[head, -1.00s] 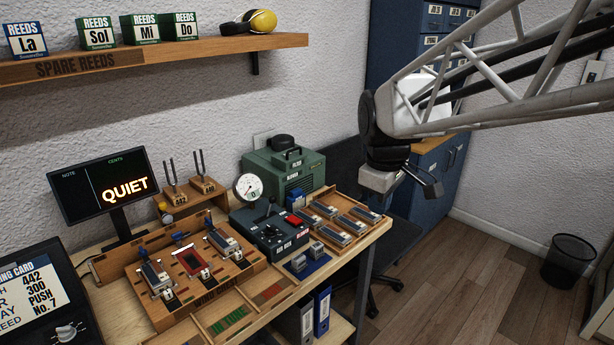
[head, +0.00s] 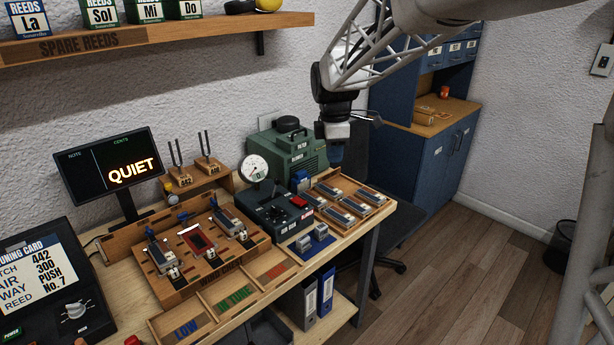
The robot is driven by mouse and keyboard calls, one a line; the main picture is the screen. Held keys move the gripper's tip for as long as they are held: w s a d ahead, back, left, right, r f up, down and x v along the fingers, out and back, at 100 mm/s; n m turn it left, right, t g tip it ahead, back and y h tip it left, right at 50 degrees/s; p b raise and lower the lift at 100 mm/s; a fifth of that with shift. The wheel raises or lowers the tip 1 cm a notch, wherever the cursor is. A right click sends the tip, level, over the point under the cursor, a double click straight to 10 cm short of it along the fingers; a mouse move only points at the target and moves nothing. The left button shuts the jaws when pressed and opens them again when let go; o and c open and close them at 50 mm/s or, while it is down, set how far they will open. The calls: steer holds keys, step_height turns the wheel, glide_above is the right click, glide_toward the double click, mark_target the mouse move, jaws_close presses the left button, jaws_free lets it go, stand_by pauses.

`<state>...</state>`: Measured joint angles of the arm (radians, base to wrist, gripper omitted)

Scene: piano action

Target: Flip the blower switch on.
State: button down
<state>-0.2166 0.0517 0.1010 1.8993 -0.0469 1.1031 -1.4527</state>
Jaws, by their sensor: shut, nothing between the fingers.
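The red rocker switch (head: 298,202) sits on top of the dark control box (head: 272,208), at its right side. Its on or off position is too small to tell. A round white gauge (head: 254,168) rises at the back of the box. The green blower unit (head: 290,153) stands behind it against the wall. My gripper (head: 335,158) is shut and empty, pointing down. It hangs above the back right of the bench, right of the blower and apart from the switch.
A wooden tray of reed blocks (head: 322,213) lies right of the control box. The reed bench (head: 202,285) and a display reading QUIET (head: 108,176) stand left. A wooden shelf (head: 160,36) juts from the wall above. Open air lies between gripper and switch.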

mark_target(300, 201)
steer(key=w+a+f+n+g, duration=0.1)
steer(key=w+a+f+n, duration=0.6)
steer(key=w+a, duration=0.3)
steer(key=w, duration=0.3)
steer(key=shift+f+n+h, duration=0.2)
steer(key=shift+n+h, duration=0.1)
steer(key=shift+s+f, duration=0.1)
steer(key=shift+f, duration=0.05)
steer(key=f, duration=0.9)
steer(key=s+d+f, duration=0.1)
steer(key=f, duration=0.3)
steer(key=shift+s+f, duration=0.1)
steer(key=shift+f, duration=0.2)
steer(key=shift+d+f, duration=0.1)
steer(key=shift+f, duration=0.1)
steer(key=shift+w+a+r, duration=0.35)
steer(key=shift+w+a, duration=0.15)
